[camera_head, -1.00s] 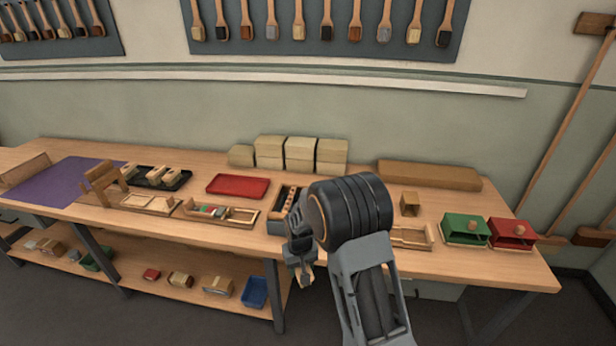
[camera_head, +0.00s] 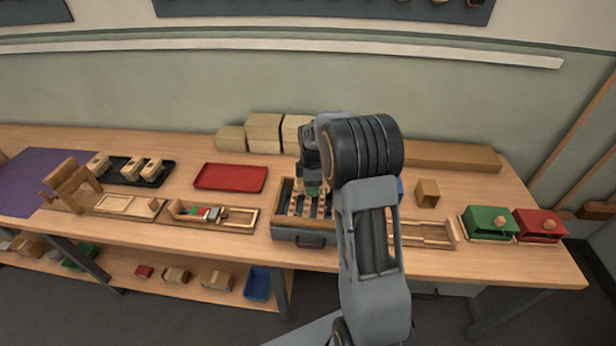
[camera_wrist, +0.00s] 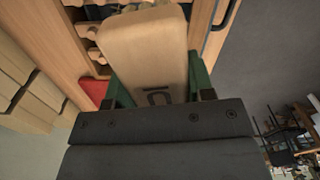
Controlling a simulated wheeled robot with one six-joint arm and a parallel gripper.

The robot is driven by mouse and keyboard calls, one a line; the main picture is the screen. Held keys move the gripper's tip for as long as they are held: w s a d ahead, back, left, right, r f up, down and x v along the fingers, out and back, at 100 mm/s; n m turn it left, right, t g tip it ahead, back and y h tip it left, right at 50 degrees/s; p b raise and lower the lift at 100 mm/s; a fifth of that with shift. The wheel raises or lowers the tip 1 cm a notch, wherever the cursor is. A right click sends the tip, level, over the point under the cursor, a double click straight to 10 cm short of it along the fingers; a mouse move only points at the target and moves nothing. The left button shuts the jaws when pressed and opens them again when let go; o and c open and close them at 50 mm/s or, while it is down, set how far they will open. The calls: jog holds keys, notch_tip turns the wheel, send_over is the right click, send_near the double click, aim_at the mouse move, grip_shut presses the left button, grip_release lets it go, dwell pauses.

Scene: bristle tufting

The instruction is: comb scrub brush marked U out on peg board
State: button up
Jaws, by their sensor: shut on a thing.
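My gripper (camera_wrist: 160,84) is shut on a pale wooden scrub brush (camera_wrist: 150,48), its green fingers on either side of the block. A dark mark on the block looks like an upside-down U with a bar. In the head view my gripper (camera_head: 315,188) is over the peg board (camera_head: 290,233), a wooden-framed box with rows of pegs and a grey front. Some pegs also show beyond the brush in the wrist view (camera_wrist: 88,32). The brush's bristles are hidden, and I cannot tell whether they touch the pegs.
A red tray (camera_head: 231,178) and a wooden tray with coloured pieces (camera_head: 240,222) lie left of the peg board. A black tray (camera_head: 122,178) holds more blocks. Green (camera_head: 490,223) and red (camera_head: 540,224) boxes stand right.

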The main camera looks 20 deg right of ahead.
jog(key=shift+w+d+f, duration=0.1)
jog(key=shift+d+f, duration=0.05)
jog(key=shift+f, duration=0.1)
notch_tip(320, 180, down, 6)
jog(key=b, duration=0.4)
dwell(0.3)
